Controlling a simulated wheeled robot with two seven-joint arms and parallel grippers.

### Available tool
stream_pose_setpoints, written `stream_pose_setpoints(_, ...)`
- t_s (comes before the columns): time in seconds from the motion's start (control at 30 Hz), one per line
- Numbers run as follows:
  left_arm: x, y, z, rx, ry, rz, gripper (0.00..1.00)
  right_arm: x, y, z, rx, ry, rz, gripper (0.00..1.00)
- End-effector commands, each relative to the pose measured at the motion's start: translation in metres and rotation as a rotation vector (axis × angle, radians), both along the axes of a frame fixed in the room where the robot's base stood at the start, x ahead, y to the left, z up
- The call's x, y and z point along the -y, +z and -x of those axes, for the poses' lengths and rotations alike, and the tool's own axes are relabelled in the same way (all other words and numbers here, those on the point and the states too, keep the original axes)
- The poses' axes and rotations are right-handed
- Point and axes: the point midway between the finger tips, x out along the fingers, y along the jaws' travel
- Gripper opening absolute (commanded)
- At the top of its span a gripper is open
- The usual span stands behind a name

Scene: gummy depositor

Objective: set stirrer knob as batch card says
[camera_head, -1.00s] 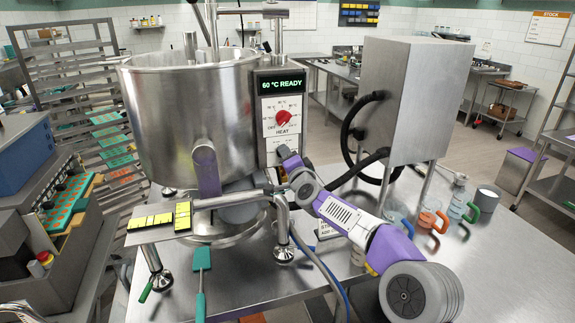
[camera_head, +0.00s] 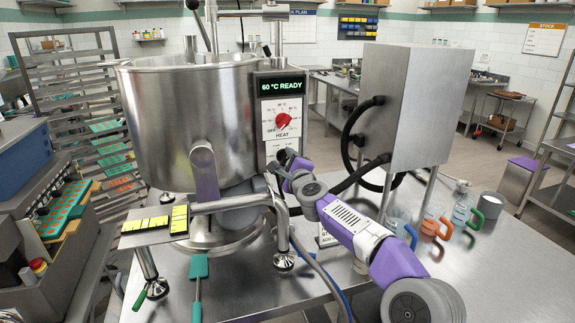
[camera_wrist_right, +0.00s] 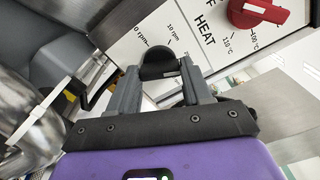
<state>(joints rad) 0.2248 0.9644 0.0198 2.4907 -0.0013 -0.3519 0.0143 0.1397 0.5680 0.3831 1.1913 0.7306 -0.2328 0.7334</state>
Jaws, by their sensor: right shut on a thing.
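The stirrer knob (camera_wrist_right: 158,60) is black and sits on the white panel below the heat dial, with rpm marks around it. My right gripper (camera_wrist_right: 159,76) is shut on this knob, one grey finger on each side. My left gripper is not in view.
The red heat knob (camera_head: 283,120) is just above, close to my gripper; it also shows in the wrist view (camera_wrist_right: 258,12). The display (camera_head: 282,85) reads 60 °C READY. The steel kettle (camera_head: 185,115) stands left, a steel box (camera_head: 415,105) right. Coloured-handled jugs (camera_head: 432,224) stand on the table.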

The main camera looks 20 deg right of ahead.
Motion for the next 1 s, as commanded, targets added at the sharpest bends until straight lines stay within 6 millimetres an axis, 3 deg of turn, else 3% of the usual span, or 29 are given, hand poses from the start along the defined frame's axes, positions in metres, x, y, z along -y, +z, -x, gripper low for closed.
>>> stream_pose_setpoints(0.73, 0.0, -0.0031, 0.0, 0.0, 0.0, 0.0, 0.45, -0.0002, -0.0006, -0.0002, -0.004, 0.0, -0.092, 0.18)
stream_pose_setpoints(0.77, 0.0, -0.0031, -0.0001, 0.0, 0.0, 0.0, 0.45, -0.0002, -0.0006, -0.0002, -0.004, 0.0, -0.092, 0.5)
stream_pose_setpoints(0.9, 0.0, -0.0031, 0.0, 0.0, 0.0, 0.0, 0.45, -0.0001, -0.0005, -0.0001, -0.004, 0.0, -0.092, 0.72)
stream_pose_setpoints(1.0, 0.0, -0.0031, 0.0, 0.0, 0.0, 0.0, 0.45, -0.0001, -0.0004, -0.0001, -0.004, 0.0, -0.091, 0.74)
